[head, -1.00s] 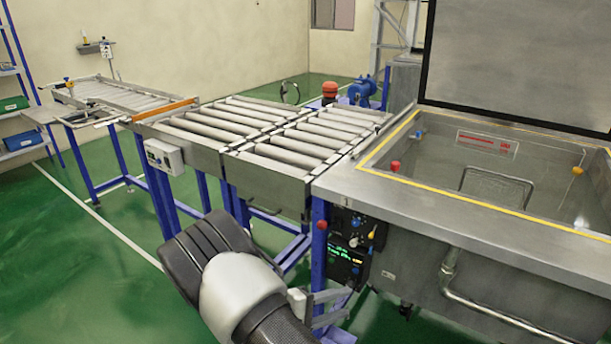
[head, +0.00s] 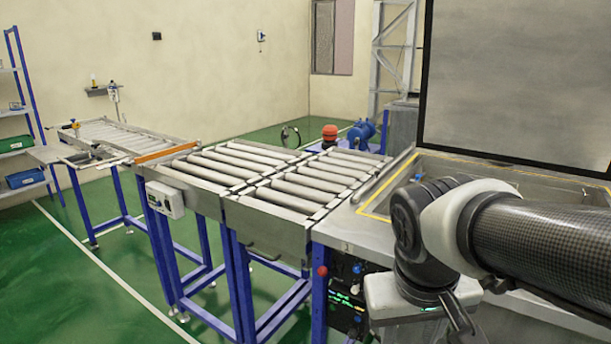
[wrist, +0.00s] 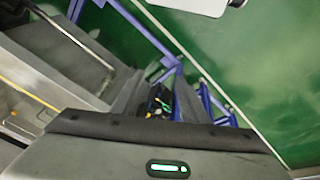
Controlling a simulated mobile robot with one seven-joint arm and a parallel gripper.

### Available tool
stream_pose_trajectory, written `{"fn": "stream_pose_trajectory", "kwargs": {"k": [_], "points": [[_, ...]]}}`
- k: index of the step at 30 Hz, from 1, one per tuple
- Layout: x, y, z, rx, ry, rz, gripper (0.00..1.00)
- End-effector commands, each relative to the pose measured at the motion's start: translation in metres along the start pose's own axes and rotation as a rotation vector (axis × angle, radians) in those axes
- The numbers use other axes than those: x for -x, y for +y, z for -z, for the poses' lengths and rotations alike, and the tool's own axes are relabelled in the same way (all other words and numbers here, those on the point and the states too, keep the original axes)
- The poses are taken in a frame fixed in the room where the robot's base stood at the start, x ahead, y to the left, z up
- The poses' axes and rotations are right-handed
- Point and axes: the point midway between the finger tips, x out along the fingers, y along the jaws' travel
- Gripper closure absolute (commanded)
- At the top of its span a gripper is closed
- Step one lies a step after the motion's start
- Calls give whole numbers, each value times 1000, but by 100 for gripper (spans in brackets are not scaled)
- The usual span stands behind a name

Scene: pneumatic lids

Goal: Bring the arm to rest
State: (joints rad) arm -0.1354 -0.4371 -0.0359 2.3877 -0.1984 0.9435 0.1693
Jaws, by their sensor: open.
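My arm (head: 540,240) reaches in from the right edge of the head view, in front of the metal tank. Its wrist bends down at the dark joint, and my gripper (head: 458,318) hangs at the lower edge, partly cut off by the frame. The gripper is open, and I see nothing held. In the wrist view a grey housing of mine with a green light fills the bottom; the fingertips are not clearly seen there.
The tank (head: 376,205) with a yellow-lined rim stands at right, its black-framed lid (head: 520,80) raised. A roller conveyor (head: 285,188) runs left from it. A control panel (head: 350,288) sits below the tank's left corner. Green floor (head: 90,290) is clear at lower left.

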Motion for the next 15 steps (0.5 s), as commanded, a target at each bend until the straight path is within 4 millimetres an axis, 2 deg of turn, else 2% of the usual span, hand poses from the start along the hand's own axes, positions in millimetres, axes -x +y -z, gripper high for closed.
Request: {"fn": "stream_pose_trajectory", "kwargs": {"k": [3,11,12,15], "points": [[19,-1,-9,-30,84,48,60],[46,-6,-25,-63,239,114,60],[65,-4,-18,-58,230,115,60],[84,-2,-12,-57,226,114,60]]}}
